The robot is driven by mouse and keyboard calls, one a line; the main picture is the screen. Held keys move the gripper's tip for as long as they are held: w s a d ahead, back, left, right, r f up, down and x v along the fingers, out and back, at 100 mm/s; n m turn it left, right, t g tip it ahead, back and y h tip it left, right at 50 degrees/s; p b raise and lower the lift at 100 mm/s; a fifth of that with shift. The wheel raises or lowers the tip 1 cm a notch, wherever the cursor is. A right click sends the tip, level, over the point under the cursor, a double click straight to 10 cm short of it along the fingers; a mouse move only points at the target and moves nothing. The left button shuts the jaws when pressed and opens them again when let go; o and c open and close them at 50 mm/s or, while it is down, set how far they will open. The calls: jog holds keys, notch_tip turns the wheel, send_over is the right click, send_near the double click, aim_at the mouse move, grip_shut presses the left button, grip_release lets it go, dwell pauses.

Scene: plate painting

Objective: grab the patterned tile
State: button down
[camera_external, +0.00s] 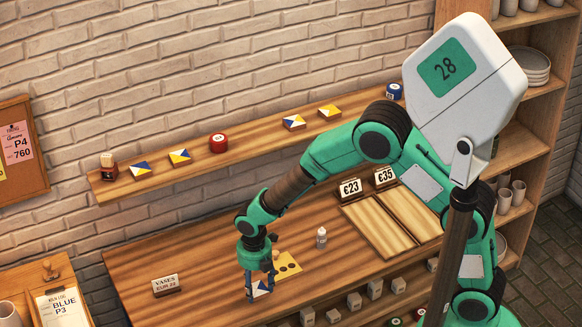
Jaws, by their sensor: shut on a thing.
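A patterned tile (261,289) with white and blue areas is at my gripper's fingertips, low over the front part of the wooden table (200,262). My gripper (259,291) points down and is shut on this tile. The fingers hide part of it. I cannot tell whether the tile still touches the tabletop.
A vases sign (165,285) stands left. Price signs (350,187) and wooden trays (378,232) are at right.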

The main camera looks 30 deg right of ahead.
jog(key=shift+s+d+r, duration=0.15)
jog(key=shift+s+d, duration=0.6)
jog(key=shift+s, duration=0.2)
